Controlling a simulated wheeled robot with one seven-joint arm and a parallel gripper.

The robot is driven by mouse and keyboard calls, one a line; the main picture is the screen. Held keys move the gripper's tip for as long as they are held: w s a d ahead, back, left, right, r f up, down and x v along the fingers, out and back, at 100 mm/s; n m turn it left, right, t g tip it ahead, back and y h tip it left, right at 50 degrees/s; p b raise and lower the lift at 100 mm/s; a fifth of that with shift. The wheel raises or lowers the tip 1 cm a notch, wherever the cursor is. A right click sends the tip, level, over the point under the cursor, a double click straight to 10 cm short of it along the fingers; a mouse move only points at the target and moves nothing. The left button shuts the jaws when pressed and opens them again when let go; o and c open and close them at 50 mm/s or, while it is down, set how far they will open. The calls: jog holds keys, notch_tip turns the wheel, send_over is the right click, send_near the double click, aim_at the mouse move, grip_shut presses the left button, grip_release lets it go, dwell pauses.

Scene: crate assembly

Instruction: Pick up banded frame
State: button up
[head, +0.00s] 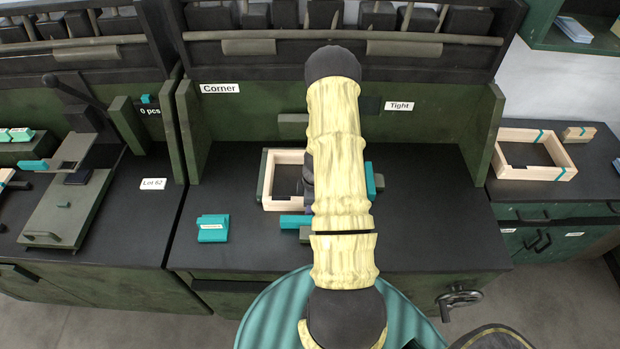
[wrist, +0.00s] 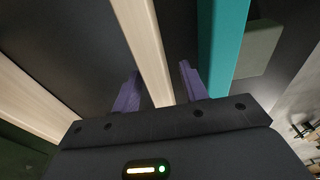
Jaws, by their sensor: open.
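A light wooden frame (head: 285,156) lies on the middle bench, its right part hidden behind my arm. In the wrist view, one wooden rail (wrist: 143,35) runs between the two purple fingers of my open gripper (wrist: 160,72), with gaps on both sides. A second wooden rail (wrist: 35,100) is at the left. I see no band on the visible parts of this frame. Another wooden frame with teal bands (head: 528,172) lies on the right bench, away from my gripper. In the head view my gripper is mostly hidden by the arm.
A teal bar (wrist: 222,45) stands close to the right finger, with a grey-green block (wrist: 260,47) beyond it. A teal block (head: 213,228) lies at the bench's left. A lever press (head: 75,185) stands on the left bench. The middle bench's right side is clear.

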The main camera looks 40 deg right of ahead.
dwell(0.5)
grip_shut()
notch_tip(320, 180, up, 7)
jog(key=p, duration=0.4)
jog(key=shift+r, duration=0.2)
jog(key=s+a+p, duration=0.4)
jog(key=s+a, duration=0.6)
jog(key=s, duration=0.4)
jog(key=shift+s+a+f, duration=0.2)
jog(key=shift+a, duration=0.2)
dwell(0.5)
